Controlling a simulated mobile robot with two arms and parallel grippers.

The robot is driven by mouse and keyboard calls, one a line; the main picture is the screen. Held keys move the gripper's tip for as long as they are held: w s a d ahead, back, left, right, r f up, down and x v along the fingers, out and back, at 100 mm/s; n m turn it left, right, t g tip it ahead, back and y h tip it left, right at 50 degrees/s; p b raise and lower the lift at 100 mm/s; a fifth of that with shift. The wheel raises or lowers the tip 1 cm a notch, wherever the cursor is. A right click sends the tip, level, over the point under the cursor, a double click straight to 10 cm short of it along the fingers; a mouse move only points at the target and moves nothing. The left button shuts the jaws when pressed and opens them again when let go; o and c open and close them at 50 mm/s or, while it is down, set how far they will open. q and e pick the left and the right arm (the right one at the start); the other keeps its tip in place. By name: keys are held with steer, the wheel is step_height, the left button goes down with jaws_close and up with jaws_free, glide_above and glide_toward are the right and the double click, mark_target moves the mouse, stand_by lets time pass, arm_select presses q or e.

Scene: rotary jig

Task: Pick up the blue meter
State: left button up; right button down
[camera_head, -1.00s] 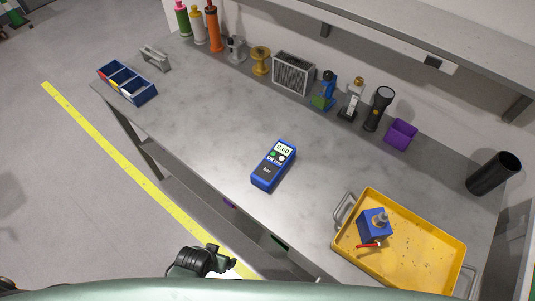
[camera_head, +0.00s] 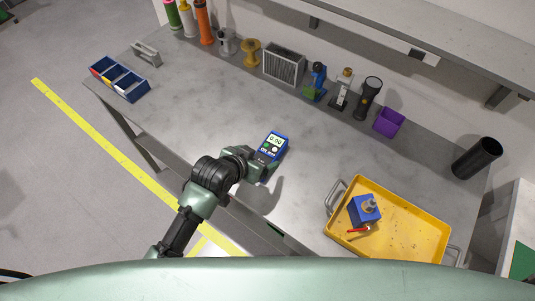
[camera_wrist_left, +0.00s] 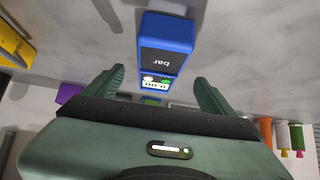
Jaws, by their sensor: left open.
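The blue meter (camera_head: 272,146) lies on the grey workbench, its display and buttons facing up. In the head view my left gripper (camera_head: 266,163) is over the meter's near end and hides that part of it. In the left wrist view the meter (camera_wrist_left: 166,45) shows with its "bar" label, and its display end reaches between the two spread fingers of my left gripper (camera_wrist_left: 158,88). The fingers are open, with a gap on both sides of the meter. My right gripper is not in view.
A yellow tray (camera_head: 421,248) with a blue block (camera_head: 362,211) and a red-handled tool stands to the right. A blue divided bin (camera_head: 119,80) is at the left. Bottles, spools, a grey box (camera_head: 284,64), a torch and a purple bin (camera_head: 389,122) line the back.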

mark_target(265, 154)
arm_select(q)
steer(key=p+x, duration=0.1)
steer(key=x, duration=0.6)
steer(key=shift+d, duration=0.15)
steer(key=c, duration=1.6)
